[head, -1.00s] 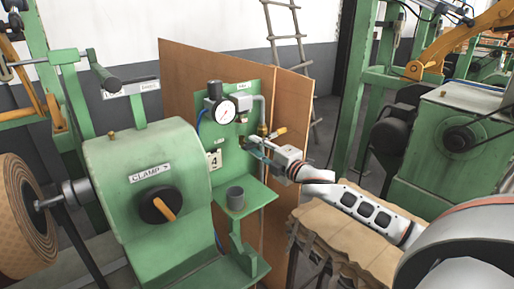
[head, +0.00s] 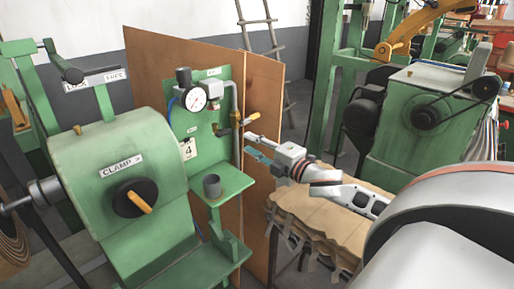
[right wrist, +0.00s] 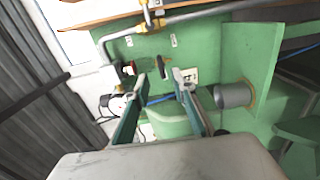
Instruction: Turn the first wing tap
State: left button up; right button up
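A green panel (head: 212,110) carries a round gauge (head: 195,98), a grey pipe and small taps. A yellow-handled tap (head: 250,118) sits on the pipe at the panel's right edge; it also shows in the right wrist view (right wrist: 151,17). In the right wrist view a dark, flat wing-like piece (right wrist: 162,65) stands out from the panel. I cannot tell which is the first wing tap. My right gripper (head: 256,146) is open and empty, apart from the panel; its fingers (right wrist: 161,76) frame the dark piece. My left gripper is out of view.
A green shelf (head: 232,180) with a grey cup (head: 212,186) juts out below the taps. A green clamp machine (head: 115,175) stands left. A brown-covered stack (head: 325,225) lies under my right arm. A wooden board (head: 262,90) stands behind the panel.

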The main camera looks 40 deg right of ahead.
jog(key=shift+s+d, duration=0.1)
jog(key=shift+s, duration=0.9)
jog(key=shift+f, duration=0.1)
